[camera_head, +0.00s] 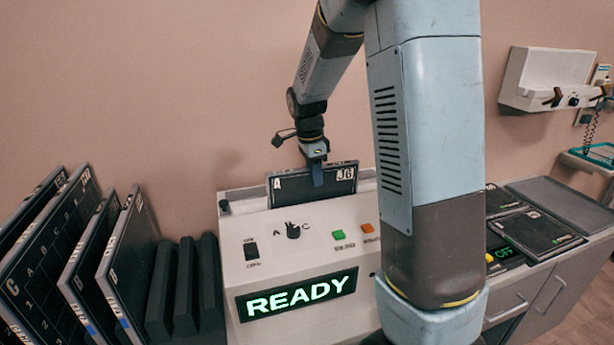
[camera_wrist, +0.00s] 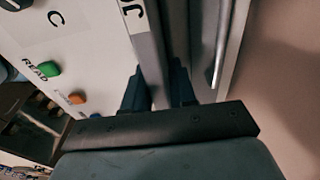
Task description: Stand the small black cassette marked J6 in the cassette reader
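The black cassette marked J6 (camera_head: 333,186) stands in the top of the cassette reader (camera_head: 300,232), its lower part hidden by the reader. Its face carries the letter A at left and the J6 label at right. My gripper (camera_head: 317,178) is over the cassette's top edge, with one finger in front of its face. In the wrist view, the cassette's edge (camera_wrist: 150,58) runs between the two fingers of my gripper (camera_wrist: 159,80). One finger is close against the labelled face; a narrow dark gap shows before the other, so it looks slightly open.
The reader's lit panel (camera_head: 297,294) says READY. Larger dark plates (camera_head: 70,250) lean in a rack at the left. Another flat black cassette (camera_head: 535,235) lies on the cabinet at right. The pink wall is close behind the reader.

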